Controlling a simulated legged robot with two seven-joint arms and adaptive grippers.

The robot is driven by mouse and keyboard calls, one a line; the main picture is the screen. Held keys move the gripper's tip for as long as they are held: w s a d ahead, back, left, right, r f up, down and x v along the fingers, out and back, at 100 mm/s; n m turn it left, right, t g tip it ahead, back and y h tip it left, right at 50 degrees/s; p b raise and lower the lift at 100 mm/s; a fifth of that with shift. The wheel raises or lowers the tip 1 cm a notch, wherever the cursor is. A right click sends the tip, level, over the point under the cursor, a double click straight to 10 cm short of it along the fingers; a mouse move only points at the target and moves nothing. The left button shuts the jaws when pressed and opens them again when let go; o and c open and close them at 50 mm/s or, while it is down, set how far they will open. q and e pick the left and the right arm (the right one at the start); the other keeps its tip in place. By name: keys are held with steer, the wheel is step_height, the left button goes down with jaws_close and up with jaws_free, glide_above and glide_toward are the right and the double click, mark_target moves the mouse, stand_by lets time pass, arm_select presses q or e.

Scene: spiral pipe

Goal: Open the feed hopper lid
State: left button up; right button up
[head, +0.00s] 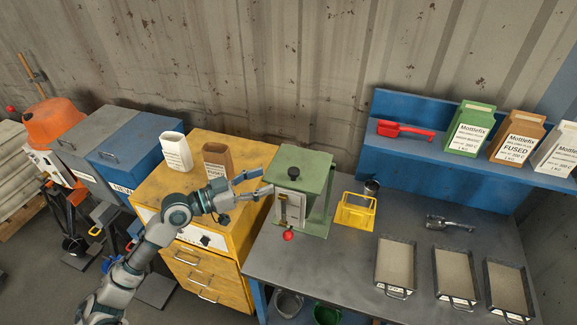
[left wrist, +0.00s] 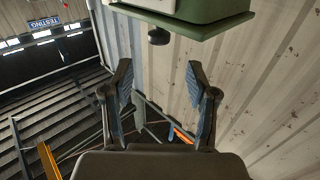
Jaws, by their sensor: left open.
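The green feed hopper (head: 318,205) stands on the grey bench, its lid (head: 311,163) lying flat and shut on top. A black knob (head: 293,173) sits on the lid. A red ball-ended handle (head: 288,236) is low on the hopper's front. My left gripper (head: 262,182) is open and empty, just left of the hopper at about lid height, fingers toward it. In the left wrist view, the open blue-padded fingers (left wrist: 158,72) show below the green lid edge (left wrist: 205,20) and the black knob (left wrist: 159,36), apart from both. My right gripper is out of view.
A yellow cabinet (head: 218,258) with a white container (head: 176,152) and a brown one (head: 217,160) stands left of the bench. A yellow frame (head: 356,210) is right of the hopper. Several trays lie farther right, below a blue shelf (head: 420,150) of bags.

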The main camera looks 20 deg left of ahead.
mark_target(289, 171)
arm_select(q)
steer(key=p+x, duration=0.2)
steer(key=x, duration=0.6)
steer(key=shift+a, duration=0.1)
steer(key=shift+w+d, duration=0.2)
steer(key=shift+d, duration=0.05)
jaws_close()
